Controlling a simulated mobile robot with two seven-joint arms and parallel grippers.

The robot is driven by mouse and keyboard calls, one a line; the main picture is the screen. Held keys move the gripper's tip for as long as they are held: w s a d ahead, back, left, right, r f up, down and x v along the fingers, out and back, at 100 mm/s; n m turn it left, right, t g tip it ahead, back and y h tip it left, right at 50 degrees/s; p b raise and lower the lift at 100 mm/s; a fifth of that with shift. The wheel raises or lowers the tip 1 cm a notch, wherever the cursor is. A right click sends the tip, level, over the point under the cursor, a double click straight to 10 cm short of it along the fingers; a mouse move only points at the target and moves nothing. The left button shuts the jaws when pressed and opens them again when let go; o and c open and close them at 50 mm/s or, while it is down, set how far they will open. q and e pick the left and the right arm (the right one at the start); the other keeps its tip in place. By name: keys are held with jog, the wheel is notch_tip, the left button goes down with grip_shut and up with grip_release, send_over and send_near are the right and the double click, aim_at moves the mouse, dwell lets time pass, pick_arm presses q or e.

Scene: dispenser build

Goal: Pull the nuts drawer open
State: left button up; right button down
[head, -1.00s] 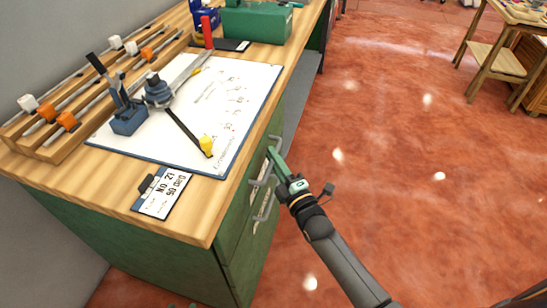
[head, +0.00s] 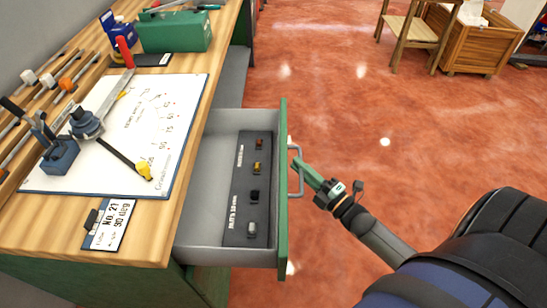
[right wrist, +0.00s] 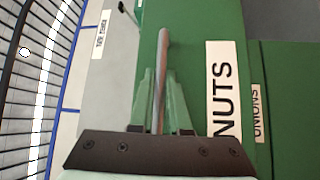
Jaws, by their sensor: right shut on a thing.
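The nuts drawer (head: 188,222) stands open in the head view, pulled out to the right from under the wooden worktop. Its green front shows the label "NUTS" (right wrist: 224,90) in the right wrist view. Inside lies a dark insert (head: 237,212) with several small nuts in a row. My right gripper (head: 297,166) is at the drawer's outer face. It is shut on the drawer's grey bar handle (right wrist: 160,75), which runs between its green fingers in the right wrist view. My left gripper does not show.
The worktop (head: 140,250) holds a white sheet (head: 115,95) with a tool on it, a label card (head: 108,222) and a green box (head: 175,32). A drawer labelled "UNIONS" (right wrist: 258,115) adjoins the nuts drawer.

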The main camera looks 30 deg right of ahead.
jog(key=s+d+b, duration=0.1)
jog(key=s+d, duration=0.9)
jog(key=d, duration=0.4)
jog(key=shift+d, duration=0.35)
jog(key=c, duration=0.9)
grip_release()
jog(key=b+v, duration=0.1)
jog(key=v, duration=1.1)
jog(key=shift+s+d, duration=0.1)
jog(key=shift+s, duration=0.15)
